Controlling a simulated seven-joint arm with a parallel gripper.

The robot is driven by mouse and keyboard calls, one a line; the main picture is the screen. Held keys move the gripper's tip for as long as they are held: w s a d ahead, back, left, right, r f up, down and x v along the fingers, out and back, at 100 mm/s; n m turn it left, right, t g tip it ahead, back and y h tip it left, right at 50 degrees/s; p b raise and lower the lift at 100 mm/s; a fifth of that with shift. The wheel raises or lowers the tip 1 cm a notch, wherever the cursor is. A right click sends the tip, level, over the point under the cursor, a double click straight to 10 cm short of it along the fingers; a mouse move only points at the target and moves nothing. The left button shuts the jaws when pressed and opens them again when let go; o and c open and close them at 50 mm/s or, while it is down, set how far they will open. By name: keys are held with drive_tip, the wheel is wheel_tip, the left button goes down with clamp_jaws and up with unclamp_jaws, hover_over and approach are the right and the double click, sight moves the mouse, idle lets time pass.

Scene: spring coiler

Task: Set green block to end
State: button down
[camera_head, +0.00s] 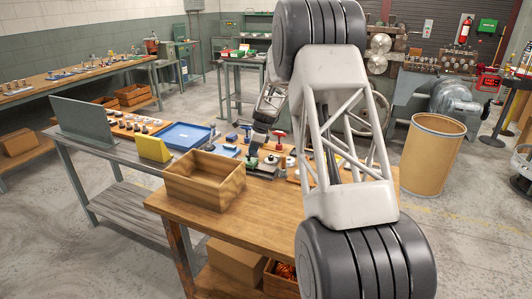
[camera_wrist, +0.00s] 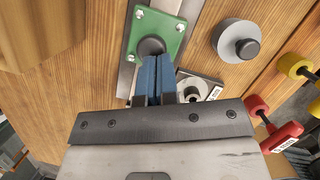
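A green block (camera_wrist: 172,22), a flat plate with screws at its corners and a dark round knob (camera_wrist: 150,46), sits on a light metal strip in the wrist view. My gripper (camera_wrist: 158,62) has its two blue-padded fingers close together, with only a thin dark line between them. Their tips overlap the lower edge of the knob in the picture. I see nothing held between the pads, and I cannot tell whether the tips touch the knob. In the head view my gripper (camera_head: 256,152) is low over the workbench, and the block is too small to make out there.
In the wrist view, a grey disc with a dark knob (camera_wrist: 238,42) lies right of the block, and red (camera_wrist: 281,137) and yellow (camera_wrist: 296,67) handles stand farther right. An open wooden box (camera_head: 204,183) stands on the bench. A blue tray (camera_head: 187,135) lies behind it. The bench front (camera_head: 240,228) is clear.

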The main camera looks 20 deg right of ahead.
drive_tip(key=shift+w+a+f, duration=0.1)
drive_tip(key=shift+w+a, duration=0.95)
drive_tip(key=shift+a, duration=0.05)
drive_tip(key=w+v, duration=0.1)
drive_tip(key=v, duration=0.9)
drive_tip(key=shift+s, duration=0.45)
